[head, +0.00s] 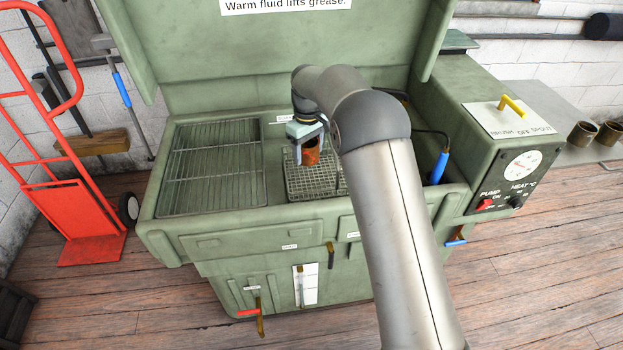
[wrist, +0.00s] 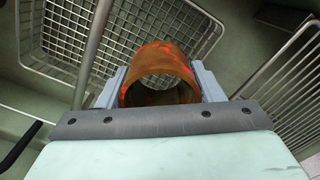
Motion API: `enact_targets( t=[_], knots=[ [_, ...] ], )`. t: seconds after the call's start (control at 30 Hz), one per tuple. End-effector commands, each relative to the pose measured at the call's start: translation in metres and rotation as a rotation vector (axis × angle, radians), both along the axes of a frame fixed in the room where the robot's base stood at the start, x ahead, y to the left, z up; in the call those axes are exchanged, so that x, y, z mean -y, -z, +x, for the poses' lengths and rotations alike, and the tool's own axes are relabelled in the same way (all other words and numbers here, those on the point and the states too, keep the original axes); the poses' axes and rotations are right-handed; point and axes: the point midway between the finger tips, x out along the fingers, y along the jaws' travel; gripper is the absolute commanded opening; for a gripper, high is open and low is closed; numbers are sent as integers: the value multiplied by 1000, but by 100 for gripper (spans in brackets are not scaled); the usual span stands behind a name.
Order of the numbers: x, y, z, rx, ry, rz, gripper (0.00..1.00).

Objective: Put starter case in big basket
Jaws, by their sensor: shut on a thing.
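The starter case (head: 311,152) is a short, open, rust-orange tube with brighter red patches. My gripper (head: 308,143) is shut on it, and in the wrist view its two grey jaws press the tube (wrist: 165,62) from both sides. A wire basket (head: 316,190) sits in the washer's sink below the case; my arm hides its right part. In the wrist view a large wire basket (wrist: 52,40) lies behind and below the case. The case appears held above the basket, but the exact gap is unclear.
The green parts washer (head: 200,238) has its lid up. A slatted wire rack (head: 212,165) covers the sink's left side. A brush with a blue handle (head: 440,166) stands at the right. Two brown cups (head: 583,134) stand on the far-right bench.

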Motion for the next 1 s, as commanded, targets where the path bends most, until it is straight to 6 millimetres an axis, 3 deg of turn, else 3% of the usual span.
enact_targets(
  t=[0.1,0.3,0.53,0.8,1.0],
  knots=[
    [0,28,0,-1,0,-1,14],
    [0,58,0,2,2,1,14],
    [0,72,1,2,2,1,14],
    [0,107,1,2,2,1,14],
    [0,110,1,4,2,1,14]
  ],
)
